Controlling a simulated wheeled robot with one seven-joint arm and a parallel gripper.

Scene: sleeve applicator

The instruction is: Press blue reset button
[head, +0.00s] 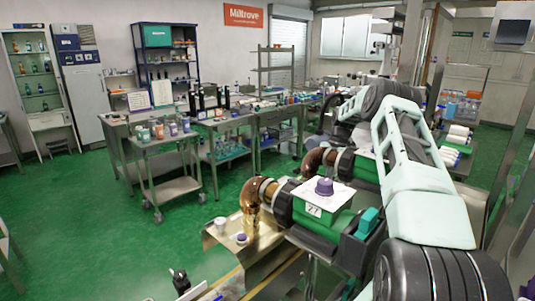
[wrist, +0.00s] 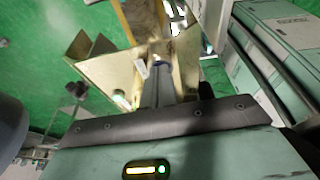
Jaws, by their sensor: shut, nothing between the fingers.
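In the wrist view my gripper (wrist: 160,82) points away from the camera, its narrow fingers together with nothing held. A small bluish-white spot shows right at the fingertips; I cannot tell whether it is part of the fingers or the blue reset button. No thing can be made out for sure as the blue reset button in either view. In the head view a purple knob (head: 324,187) sits on a white plate marked 27, on top of a green machine (head: 318,217). My gripper cannot be made out in the head view.
A wheeled steel cart (head: 163,143) with jars stands farther back left. Open green floor (head: 110,225) lies at the left. My arm fills the right side.

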